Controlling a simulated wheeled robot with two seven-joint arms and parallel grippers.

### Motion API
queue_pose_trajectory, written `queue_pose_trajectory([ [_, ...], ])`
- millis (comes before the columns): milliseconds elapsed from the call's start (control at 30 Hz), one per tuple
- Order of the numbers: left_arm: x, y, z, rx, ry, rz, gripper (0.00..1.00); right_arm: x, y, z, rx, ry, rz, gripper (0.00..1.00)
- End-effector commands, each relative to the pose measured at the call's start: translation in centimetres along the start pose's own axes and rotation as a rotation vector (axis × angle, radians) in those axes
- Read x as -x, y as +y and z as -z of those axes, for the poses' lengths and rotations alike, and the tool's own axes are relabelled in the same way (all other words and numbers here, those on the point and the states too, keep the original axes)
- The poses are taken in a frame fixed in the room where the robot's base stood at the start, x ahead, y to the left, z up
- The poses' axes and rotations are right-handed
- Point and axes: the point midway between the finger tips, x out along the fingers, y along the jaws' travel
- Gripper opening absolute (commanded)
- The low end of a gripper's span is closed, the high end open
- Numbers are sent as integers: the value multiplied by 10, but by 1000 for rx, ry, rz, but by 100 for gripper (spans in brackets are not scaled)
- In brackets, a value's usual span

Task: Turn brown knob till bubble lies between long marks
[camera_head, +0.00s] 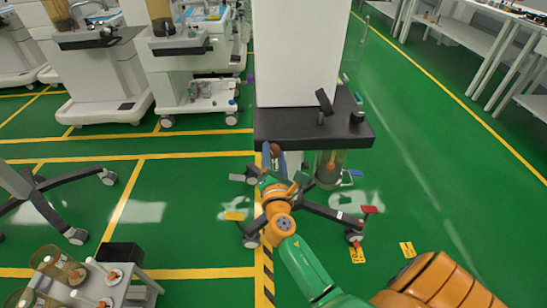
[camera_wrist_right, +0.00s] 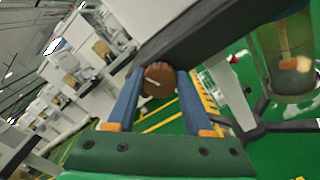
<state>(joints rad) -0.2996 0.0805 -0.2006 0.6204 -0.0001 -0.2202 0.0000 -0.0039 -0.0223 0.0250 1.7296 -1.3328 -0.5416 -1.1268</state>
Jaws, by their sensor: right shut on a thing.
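The brown knob (camera_wrist_right: 158,80) is round with a pale line on its face. It sits at the edge of a dark shelf (camera_wrist_right: 205,35) in the right wrist view. My right gripper (camera_wrist_right: 157,95) is shut on it, one blue finger on each side. In the head view the knob (camera_head: 276,149) is a small brown spot under the front left of the shelf, with my right gripper (camera_head: 272,160) at it. The bubble and the long marks cannot be made out in either view. My left gripper is not in view.
A clear cylinder (camera_head: 329,168) hangs under the shelf, right of my gripper. A wheeled base (camera_head: 325,211) with coloured pedals stands below. A white column (camera_head: 296,55) rises behind. Carts (camera_head: 108,75) stand back left. A small table (camera_head: 130,273) with amber canisters is front left. Green floor is open at right.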

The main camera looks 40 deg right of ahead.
Motion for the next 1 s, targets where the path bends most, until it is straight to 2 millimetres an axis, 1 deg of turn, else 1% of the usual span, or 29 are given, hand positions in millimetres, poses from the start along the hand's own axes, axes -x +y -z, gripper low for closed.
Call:
queue_pose_trajectory([
  [200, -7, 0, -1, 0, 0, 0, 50, 0, -2, 2, -116, 1, 2, 0],
  [400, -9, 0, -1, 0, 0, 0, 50, 0, -2, 2, -177, 2, 2, 0],
  [967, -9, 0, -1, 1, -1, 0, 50, 0, -2, 1, -203, 2, 3, 0],
  [1000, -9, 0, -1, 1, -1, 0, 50, 0, -2, 1, -203, 2, 3, 56],
])
